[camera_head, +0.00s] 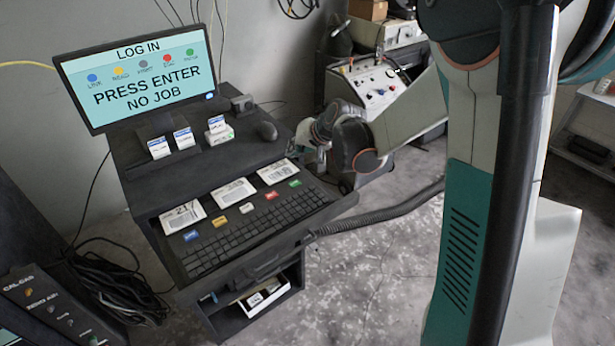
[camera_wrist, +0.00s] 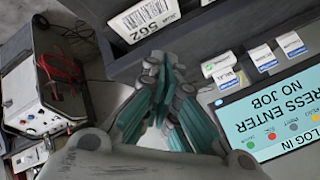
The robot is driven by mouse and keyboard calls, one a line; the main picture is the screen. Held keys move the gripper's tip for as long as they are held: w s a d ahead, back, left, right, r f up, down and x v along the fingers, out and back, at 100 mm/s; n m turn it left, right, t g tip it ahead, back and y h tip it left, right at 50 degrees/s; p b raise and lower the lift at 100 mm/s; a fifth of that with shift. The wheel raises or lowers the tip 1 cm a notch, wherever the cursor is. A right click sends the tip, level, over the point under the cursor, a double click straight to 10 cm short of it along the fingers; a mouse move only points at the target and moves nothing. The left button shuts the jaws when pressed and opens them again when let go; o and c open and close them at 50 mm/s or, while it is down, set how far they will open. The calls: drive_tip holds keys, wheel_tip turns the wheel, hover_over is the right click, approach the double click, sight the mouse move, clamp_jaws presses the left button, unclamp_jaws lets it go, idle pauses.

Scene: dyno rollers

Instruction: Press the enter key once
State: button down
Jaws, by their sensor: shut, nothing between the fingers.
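The keyboard (camera_head: 262,226) lies on the front shelf of the dark console in the head view. Behind its black keys is a row with a blue key (camera_head: 190,236), a yellow key (camera_head: 219,221), a white key (camera_head: 246,209), a red key (camera_head: 271,195) and a green key (camera_head: 295,184). Their labels are too small to read, so I cannot pick out the enter key. The screen (camera_head: 140,75) reads LOG IN, PRESS ENTER, NO JOB. My gripper (camera_wrist: 163,68) is shut and empty. In the head view it is beside the console's right edge, apart from the keys.
White label cards (camera_head: 233,191) stand behind the coloured keys. A grey instrument box (camera_head: 370,82) stands behind my arm. A black hose (camera_head: 380,219) runs in front of the console's right side.

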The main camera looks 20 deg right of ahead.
drive_tip(key=shift+d+f, duration=0.1)
drive_tip(key=shift+d, duration=0.2)
drive_tip(key=shift+f, duration=0.15)
drive_tip(key=b, duration=0.5)
hover_over(297, 182)
wheel_tip(297, 182, down, 8)
drive_tip(key=shift+r, duration=0.2)
drive_tip(key=shift+f+b, duration=0.5)
drive_tip(key=shift+b, duration=0.05)
idle(0.8)
drive_tip(key=shift+f+b, duration=0.4)
drive_tip(key=shift+b, duration=0.1)
